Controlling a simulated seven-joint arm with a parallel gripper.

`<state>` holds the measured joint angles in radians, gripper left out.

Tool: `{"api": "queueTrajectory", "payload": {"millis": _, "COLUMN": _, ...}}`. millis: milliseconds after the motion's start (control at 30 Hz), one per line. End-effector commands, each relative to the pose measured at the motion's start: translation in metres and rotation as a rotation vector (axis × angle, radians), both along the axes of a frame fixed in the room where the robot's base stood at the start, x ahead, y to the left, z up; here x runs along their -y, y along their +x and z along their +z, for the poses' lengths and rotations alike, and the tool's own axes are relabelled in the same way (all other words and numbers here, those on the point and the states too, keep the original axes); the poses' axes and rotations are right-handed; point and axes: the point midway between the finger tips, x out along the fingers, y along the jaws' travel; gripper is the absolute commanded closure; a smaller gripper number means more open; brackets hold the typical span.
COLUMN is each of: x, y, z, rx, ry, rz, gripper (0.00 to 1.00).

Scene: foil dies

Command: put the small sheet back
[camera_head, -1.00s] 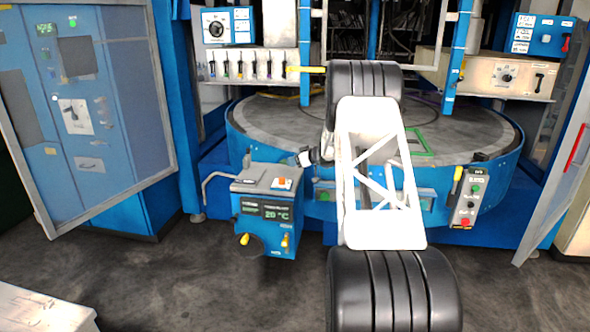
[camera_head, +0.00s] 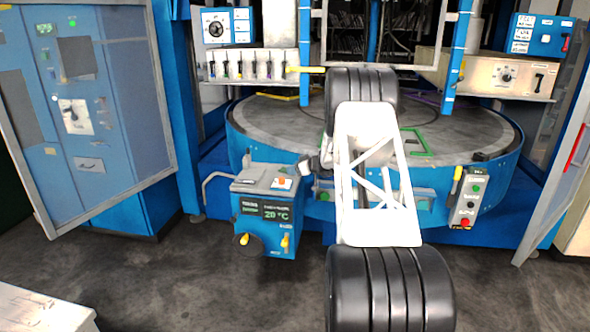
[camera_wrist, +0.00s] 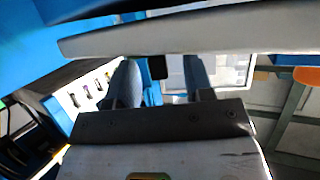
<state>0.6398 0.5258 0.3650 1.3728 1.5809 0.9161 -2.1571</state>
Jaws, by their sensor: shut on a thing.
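My gripper (camera_wrist: 160,82) shows in the wrist view as two grey fingers reaching away from the dark mounting bar. A long pale slab (camera_wrist: 160,36) lies across the fingertips and hides their ends. I take it for the small sheet, seen nearly edge-on, with my gripper shut on it. The exact grip is hidden. In the head view my arm covers the gripper and whatever it holds. A green rectangular outline (camera_head: 424,151) lies on the grey round table, partly hidden by my arm.
The round table (camera_head: 270,118) has bare surface left of my arm. Blue posts (camera_head: 305,55) rise from it. A blue control box with a temperature display (camera_head: 264,212) stands at its front left. A button panel (camera_head: 468,199) hangs at the front right.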

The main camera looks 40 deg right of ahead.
Motion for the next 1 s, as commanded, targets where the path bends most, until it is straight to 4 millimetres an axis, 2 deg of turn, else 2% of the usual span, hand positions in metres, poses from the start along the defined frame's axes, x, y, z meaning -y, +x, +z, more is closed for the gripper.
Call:
{"api": "queueTrajectory", "payload": {"millis": 200, "x": 0.0, "y": 0.0, "z": -0.002, "rx": 0.0, "ry": 0.0, "rz": 0.0, "gripper": 0.79}}
{"api": "queueTrajectory", "payload": {"millis": 233, "x": 0.0, "y": 0.0, "z": -0.002, "rx": 0.0, "ry": 0.0, "rz": 0.0, "gripper": 0.48}}
{"api": "queueTrajectory", "payload": {"millis": 367, "x": 0.0, "y": 0.0, "z": -0.002, "rx": 0.0, "ry": 0.0, "rz": 0.0, "gripper": 0.28}}
{"api": "queueTrajectory", "payload": {"millis": 767, "x": 0.0, "y": 0.0, "z": 0.001, "rx": 0.0, "ry": -0.001, "rz": 0.0, "gripper": 0.27}}
{"api": "queueTrajectory", "payload": {"millis": 1000, "x": 0.005, "y": -0.012, "z": 0.006, "rx": 0.0, "ry": -0.001, "rz": 0.0, "gripper": 0.27}}
